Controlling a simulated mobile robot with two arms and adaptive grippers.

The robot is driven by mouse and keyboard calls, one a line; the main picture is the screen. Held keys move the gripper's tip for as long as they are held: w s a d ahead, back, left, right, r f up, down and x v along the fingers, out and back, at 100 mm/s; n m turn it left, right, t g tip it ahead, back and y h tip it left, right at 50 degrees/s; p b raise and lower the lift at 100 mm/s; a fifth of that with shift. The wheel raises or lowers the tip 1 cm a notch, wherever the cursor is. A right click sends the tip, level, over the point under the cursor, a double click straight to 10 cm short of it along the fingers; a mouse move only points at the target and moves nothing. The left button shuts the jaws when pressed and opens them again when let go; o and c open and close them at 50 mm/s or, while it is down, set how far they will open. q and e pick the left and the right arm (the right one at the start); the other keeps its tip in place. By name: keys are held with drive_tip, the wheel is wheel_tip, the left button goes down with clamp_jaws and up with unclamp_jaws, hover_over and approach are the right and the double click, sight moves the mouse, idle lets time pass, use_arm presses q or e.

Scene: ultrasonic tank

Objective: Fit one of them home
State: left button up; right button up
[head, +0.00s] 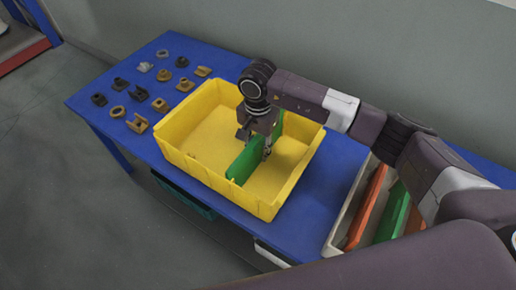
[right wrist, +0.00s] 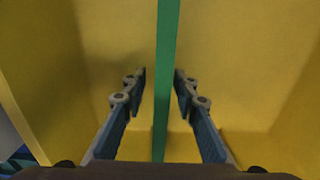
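A green divider (head: 243,165) stands upright inside the yellow bin (head: 205,174), running across its middle from the front wall towards the back wall. I cannot tell whether its ends and lower edge are fully seated. My right gripper (head: 267,149) reaches down into the bin over the divider and hides part of it. In the right wrist view, the fingers of my right gripper (right wrist: 160,88) stand apart, one on each side of the green divider (right wrist: 164,70), with a gap on both sides. My left gripper is not in view.
A pale tray (head: 344,208) at the right holds more dividers, orange (head: 368,205) and green (head: 393,209). Several small brown, black and grey parts (head: 140,94) lie at the left of the blue table (head: 318,185). Bare table shows between bin and tray.

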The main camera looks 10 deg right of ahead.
wheel_tip(320, 180, up, 12)
idle(0.5)
idle(0.5)
